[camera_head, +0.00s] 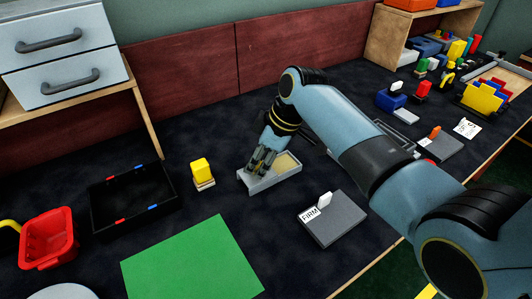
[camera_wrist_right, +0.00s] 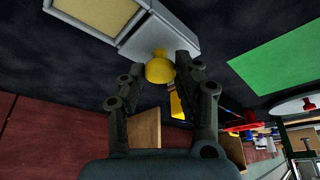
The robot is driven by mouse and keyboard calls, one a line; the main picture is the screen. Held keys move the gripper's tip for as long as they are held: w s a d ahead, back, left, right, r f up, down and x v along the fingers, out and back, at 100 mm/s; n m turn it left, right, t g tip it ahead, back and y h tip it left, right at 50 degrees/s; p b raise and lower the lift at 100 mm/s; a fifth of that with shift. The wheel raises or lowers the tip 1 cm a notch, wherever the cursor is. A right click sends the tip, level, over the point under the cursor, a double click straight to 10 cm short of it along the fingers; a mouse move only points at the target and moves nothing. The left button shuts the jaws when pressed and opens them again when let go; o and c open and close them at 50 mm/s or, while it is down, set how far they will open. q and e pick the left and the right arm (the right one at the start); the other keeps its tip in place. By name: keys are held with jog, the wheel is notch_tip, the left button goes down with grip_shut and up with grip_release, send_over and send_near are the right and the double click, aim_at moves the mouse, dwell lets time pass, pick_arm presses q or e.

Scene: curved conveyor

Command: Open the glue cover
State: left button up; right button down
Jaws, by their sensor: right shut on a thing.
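The glue box (camera_head: 272,183) is a light grey tray with a tan-yellow inside, standing on the dark table in the middle of the head view. In the right wrist view the box (camera_wrist_right: 143,28) shows at the top, with its tan inside open to sight beside a grey part. My right gripper (camera_head: 258,170) reaches down at the box's left end. In the right wrist view its fingertips (camera_wrist_right: 168,68) are closed around a yellow rounded knob (camera_wrist_right: 160,70) at the grey part's edge. Whether the knob's cover is lifted is hard to tell. My left gripper is in neither view.
A yellow block on a pale base (camera_head: 202,174) stands left of the box. A grey block with a "FIRM" label (camera_head: 340,222) is at the front right. A black tray (camera_head: 128,222), red bin (camera_head: 47,240) and green mat (camera_head: 190,265) lie left.

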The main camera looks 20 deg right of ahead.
jog(key=c, duration=0.9)
grip_release()
jog(key=shift+c, duration=0.2)
jog(key=v, duration=1.2)
jog(key=shift+s, duration=0.1)
